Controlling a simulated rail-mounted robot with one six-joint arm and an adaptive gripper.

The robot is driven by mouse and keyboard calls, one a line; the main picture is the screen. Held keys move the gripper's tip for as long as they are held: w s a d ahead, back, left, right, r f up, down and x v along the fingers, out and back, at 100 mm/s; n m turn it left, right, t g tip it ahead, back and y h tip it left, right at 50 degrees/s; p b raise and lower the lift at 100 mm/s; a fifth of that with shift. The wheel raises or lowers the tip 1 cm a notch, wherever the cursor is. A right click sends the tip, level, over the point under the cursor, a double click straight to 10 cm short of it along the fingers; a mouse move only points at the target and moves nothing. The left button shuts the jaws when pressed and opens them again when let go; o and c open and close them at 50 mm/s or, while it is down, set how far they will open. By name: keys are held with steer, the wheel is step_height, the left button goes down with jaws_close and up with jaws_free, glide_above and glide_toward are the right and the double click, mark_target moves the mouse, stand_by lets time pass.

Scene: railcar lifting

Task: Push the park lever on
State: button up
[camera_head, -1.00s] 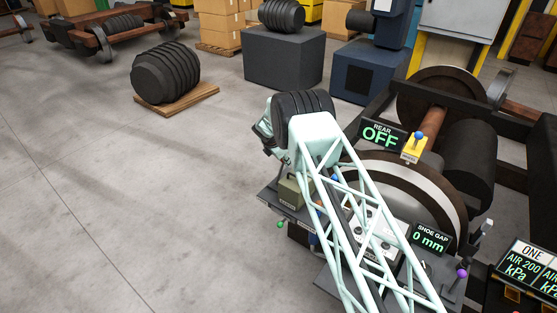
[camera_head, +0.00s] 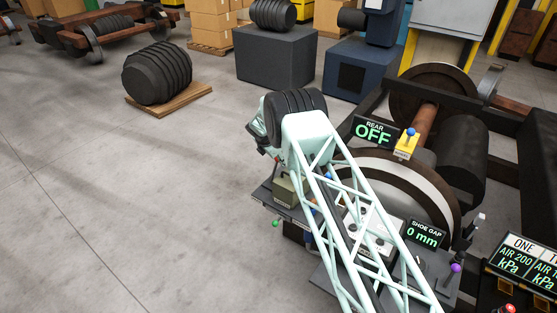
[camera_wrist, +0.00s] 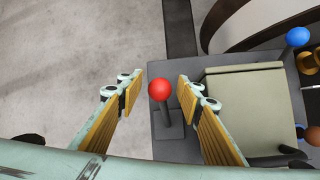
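In the wrist view a lever with a red ball knob (camera_wrist: 159,89) stands on a grey plate (camera_wrist: 177,149). I see no readable label on it, so I cannot tell whether it is the park lever. My gripper (camera_wrist: 160,82) is open, one finger on each side of the red knob, with visible gaps. Nothing is held. In the head view my forearm and wrist hide most of my gripper and this lever. A yellow box with a blue-knobbed lever (camera_head: 410,132) stands by the REAR display (camera_head: 373,132), which reads OFF; its small label is unreadable.
An olive box (camera_wrist: 252,110) stands close right of the red-knobbed lever, with a blue knob (camera_wrist: 298,37) beyond it. It also shows in the head view (camera_head: 286,192). The SHOE GAP display (camera_head: 422,233) reads 0 mm. Open floor (camera_head: 110,210) lies to the left.

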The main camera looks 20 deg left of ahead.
steer(key=shift+s+r, duration=0.1)
steer(key=shift+r, duration=0.05)
steer(key=v, duration=1.1)
steer(key=shift+s+r, duration=0.2)
steer(key=shift+r, duration=0.1)
stand_by(0.8)
